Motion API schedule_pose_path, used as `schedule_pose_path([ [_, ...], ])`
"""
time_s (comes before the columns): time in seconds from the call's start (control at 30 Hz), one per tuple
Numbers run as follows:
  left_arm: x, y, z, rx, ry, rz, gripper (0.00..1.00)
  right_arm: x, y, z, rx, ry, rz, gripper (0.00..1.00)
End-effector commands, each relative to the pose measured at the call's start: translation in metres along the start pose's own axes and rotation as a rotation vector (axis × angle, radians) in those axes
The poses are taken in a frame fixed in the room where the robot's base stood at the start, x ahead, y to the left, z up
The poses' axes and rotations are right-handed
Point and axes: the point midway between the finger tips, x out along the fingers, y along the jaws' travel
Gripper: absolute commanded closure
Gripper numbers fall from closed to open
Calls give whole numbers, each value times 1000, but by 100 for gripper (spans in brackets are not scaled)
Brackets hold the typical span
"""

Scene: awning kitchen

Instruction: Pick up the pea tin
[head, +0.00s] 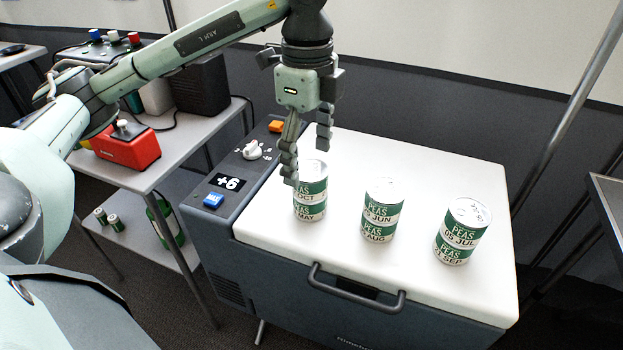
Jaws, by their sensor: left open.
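Three stacks of green-and-white pea tins stand upright in a row on the white lid of a cool box (420,165). The left stack (310,205) has labels reading OCT and MAY, and a gripper finger hides part of its top left. The middle stack (381,212) reads JUN and AUG. The right stack (462,231) reads 05 JUL and 21 SEP. My left gripper (306,165) points down, open and empty, at the top of the left stack. I cannot tell whether its near finger touches the tin. My right gripper is not in view.
The cool box has a front handle (355,290) and a side panel with a display (228,183). A side table (185,135) at left carries a red box (125,147) and a dark speaker-like box (203,85). A metal pole (572,105) slants at right. The lid's back is clear.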

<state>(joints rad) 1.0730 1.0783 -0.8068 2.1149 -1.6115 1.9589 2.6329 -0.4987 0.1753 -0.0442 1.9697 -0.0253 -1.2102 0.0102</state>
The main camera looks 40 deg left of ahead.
Motion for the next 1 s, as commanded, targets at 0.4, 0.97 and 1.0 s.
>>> schedule_pose_path([
  [0.4,34,-1,-1,1,2,0,24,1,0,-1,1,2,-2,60],
  [0.97,34,-1,-1,1,2,0,81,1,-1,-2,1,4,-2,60],
  [1.0,34,-1,-1,1,3,0,82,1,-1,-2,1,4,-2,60],
])
